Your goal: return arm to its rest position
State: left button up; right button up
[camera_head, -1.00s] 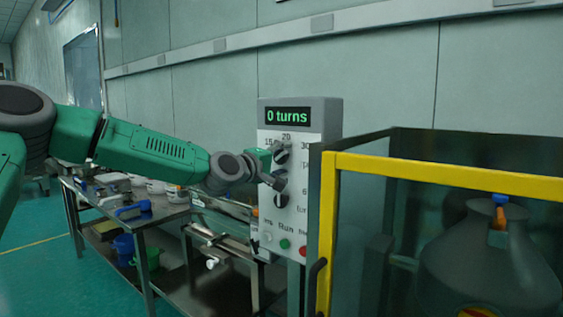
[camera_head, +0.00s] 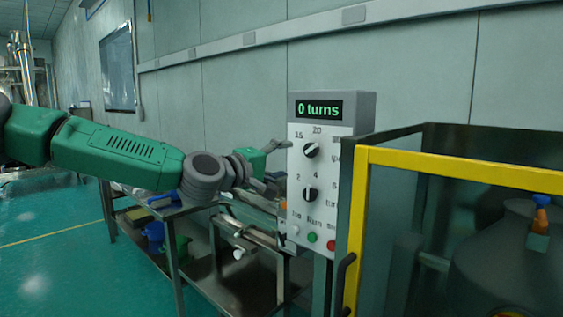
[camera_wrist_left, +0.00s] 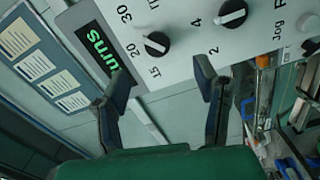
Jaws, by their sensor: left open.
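My left arm comes in from the left in the head view, and its green and grey gripper (camera_head: 282,166) is just left of the control box (camera_head: 361,128). In the left wrist view the left gripper (camera_wrist_left: 162,88) has its two fingers spread with nothing between them. The box display (camera_head: 319,109) reads "0 turns". The upper knob (camera_head: 311,150) and lower knob (camera_head: 310,195) are both in full view and apart from the fingers. In the left wrist view the upper knob (camera_wrist_left: 157,44) and lower knob (camera_wrist_left: 232,13) lie beyond the fingertips. My right gripper is not in view.
A yellow-framed enclosure (camera_head: 450,165) with a dark vessel (camera_head: 505,262) stands right of the box. A metal table (camera_head: 172,215) with blue and green bins beneath is below my arm. The floor (camera_head: 50,262) at the left is clear.

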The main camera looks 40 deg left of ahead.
pick_arm(q)
jog(key=shift+a, duration=0.1)
dwell(0.4)
jog(key=s+d+f+m+g, duration=0.2)
jog(key=d+f+g, duration=0.15)
jog(key=f, duration=0.65)
jog(key=s+d+f+m+g, duration=0.2)
jog(key=s+d+f+m, duration=0.15)
jog(key=f, duration=0.65)
jog(key=s+d+f+m+g, duration=0.2)
jog(key=d+f+g, duration=0.15)
jog(key=f, duration=0.65)
jog(key=s+d+f+m+g, duration=0.2)
jog(key=s+f+m+g, duration=0.2)
jog(key=s+f, duration=0.7)
jog(key=s+d+f+m+g+y+b, duration=0.1)
jog(key=s+d+f+m+g, duration=0.2)
jog(key=s+f, duration=0.8)
jog(key=s+m+g, duration=0.1)
jog(key=s, duration=0.6)
jog(key=shift+s+f+y, duration=0.2)
jog(key=shift+f+y, duration=0.1)
jog(key=shift+f, duration=0.05)
jog(key=shift+w+a, duration=0.1)
jog(key=shift+w, duration=0.05)
